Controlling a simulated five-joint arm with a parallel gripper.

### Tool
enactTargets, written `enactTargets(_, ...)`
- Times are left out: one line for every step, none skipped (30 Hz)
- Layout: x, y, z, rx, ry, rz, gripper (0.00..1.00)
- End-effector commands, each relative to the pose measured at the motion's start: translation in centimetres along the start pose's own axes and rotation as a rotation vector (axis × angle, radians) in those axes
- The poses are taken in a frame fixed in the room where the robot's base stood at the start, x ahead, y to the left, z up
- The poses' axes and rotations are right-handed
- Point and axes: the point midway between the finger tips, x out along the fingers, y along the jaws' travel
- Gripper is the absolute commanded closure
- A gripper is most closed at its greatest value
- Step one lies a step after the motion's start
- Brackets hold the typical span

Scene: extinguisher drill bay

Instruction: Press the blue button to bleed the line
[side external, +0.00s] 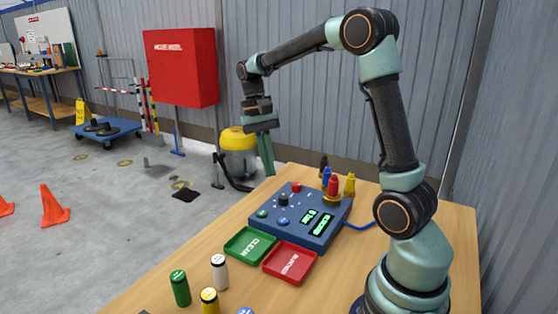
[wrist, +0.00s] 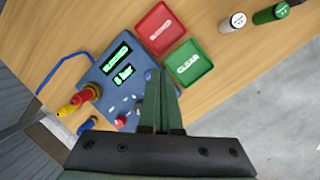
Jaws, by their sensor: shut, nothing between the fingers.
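The blue control box (side external: 318,236) sits on the wooden table; it also shows in the wrist view (wrist: 105,78). The blue button (side external: 283,221) is on its front part, beside a green button (side external: 262,213). In the wrist view the blue button (wrist: 148,75) shows just left of my fingertips, partly hidden by them. My gripper (side external: 269,172) is shut and empty, pointing down. In the side view it is above and behind the box's far left edge, apart from the buttons. It also fills the lower middle of the wrist view (wrist: 160,75).
A black knob (side external: 283,200) and a red button (side external: 296,187) are on the box. Several coloured plugs (side external: 333,187) stand at its back. A green CLEAR tray (side external: 249,245) and a red tray (side external: 289,262) lie in front. Small cylinders (side external: 180,288) stand at the table's front left.

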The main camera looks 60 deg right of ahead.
Motion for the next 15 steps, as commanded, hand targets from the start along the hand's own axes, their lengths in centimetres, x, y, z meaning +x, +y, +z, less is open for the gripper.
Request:
enactTargets(0.6, 0.3, -0.9, 0.043, -0.041, 0.016, 1.00)
enactTargets(0.9, 0.6, -1.4, 0.067, -0.063, 0.025, 1.00)
enactTargets(1.3, 0.8, -1.9, 0.099, -0.092, 0.037, 1.00)
enactTargets(1.7, 1.0, -2.3, 0.122, -0.114, 0.046, 1.00)
enactTargets(2.0, 1.3, -2.7, 0.147, -0.135, 0.055, 1.00)
enactTargets(2.5, 1.5, -3.2, 0.176, -0.163, 0.067, 1.00)
enactTargets(2.8, 1.8, -3.6, 0.199, -0.183, 0.076, 1.00)
enactTargets(3.1, 2.0, -3.9, 0.219, -0.202, 0.084, 1.00)
enactTargets(3.5, 2.2, -4.3, 0.245, -0.226, 0.095, 1.00)
enactTargets(3.9, 2.5, -4.6, 0.263, -0.244, 0.104, 1.00)
enactTargets(4.1, 2.6, -4.9, 0.280, -0.258, 0.110, 1.00)
enactTargets(4.5, 2.9, -5.1, 0.300, -0.277, 0.119, 1.00)
enactTargets(4.7, 3.0, -5.3, 0.312, -0.289, 0.125, 1.00)
enactTargets(4.9, 3.1, -5.5, 0.325, -0.300, 0.130, 1.00)
enactTargets(5.2, 3.3, -5.6, 0.338, -0.313, 0.137, 1.00)
